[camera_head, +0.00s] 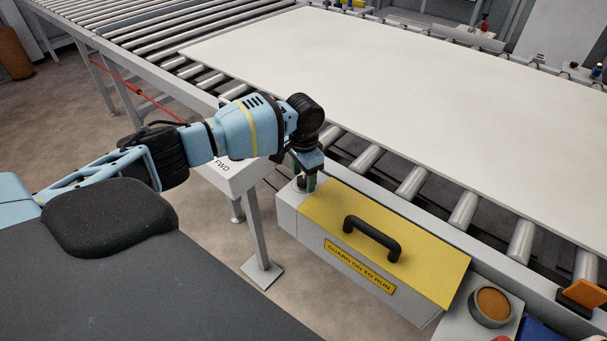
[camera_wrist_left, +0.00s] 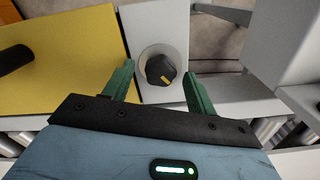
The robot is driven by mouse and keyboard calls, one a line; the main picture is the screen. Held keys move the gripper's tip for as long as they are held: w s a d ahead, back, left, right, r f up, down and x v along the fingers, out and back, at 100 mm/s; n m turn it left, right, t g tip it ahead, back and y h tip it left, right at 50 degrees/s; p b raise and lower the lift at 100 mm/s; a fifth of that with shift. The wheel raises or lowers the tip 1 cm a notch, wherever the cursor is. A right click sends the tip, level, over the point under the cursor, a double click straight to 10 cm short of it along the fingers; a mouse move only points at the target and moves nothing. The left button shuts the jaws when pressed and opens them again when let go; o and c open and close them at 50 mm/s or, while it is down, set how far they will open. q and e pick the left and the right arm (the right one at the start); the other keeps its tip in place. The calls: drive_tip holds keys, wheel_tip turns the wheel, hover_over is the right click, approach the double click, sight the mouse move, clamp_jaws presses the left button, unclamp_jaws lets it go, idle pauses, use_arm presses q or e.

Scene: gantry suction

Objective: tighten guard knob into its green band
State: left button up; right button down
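The guard knob (camera_wrist_left: 161,70) is black with a yellow pointer mark. It sits on a round pale dial on a grey panel (camera_wrist_left: 155,25), beside the yellow guard cover (camera_wrist_left: 70,50). The pointer is toward the lower right of the knob in the left wrist view. I cannot make out a green band on the dial. My left gripper (camera_wrist_left: 159,82) is open, its green fingers on either side of the knob with gaps to both. In the head view the left gripper (camera_head: 305,183) points down at the left end of the cover (camera_head: 425,240), largely hiding the knob. My right gripper is not in view.
The cover has a black handle (camera_head: 372,238) and a "GUARD ON TO RUN" label (camera_head: 359,266). A large white board (camera_head: 400,90) lies on the roller conveyor behind. A box with a round orange-brown top (camera_head: 492,303) stands at the lower right.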

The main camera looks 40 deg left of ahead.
sight(304, 179)
use_arm(q)
drive_tip(key=shift+r, duration=0.25)
wheel_tip(304, 179, up, 6)
drive_tip(key=shift+r+p, duration=0.1)
drive_tip(key=shift+p, duration=0.25)
drive_tip(key=shift+r, duration=0.6)
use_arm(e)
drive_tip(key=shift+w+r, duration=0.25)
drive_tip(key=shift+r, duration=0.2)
use_arm(q)
drive_tip(key=shift+f, duration=0.1)
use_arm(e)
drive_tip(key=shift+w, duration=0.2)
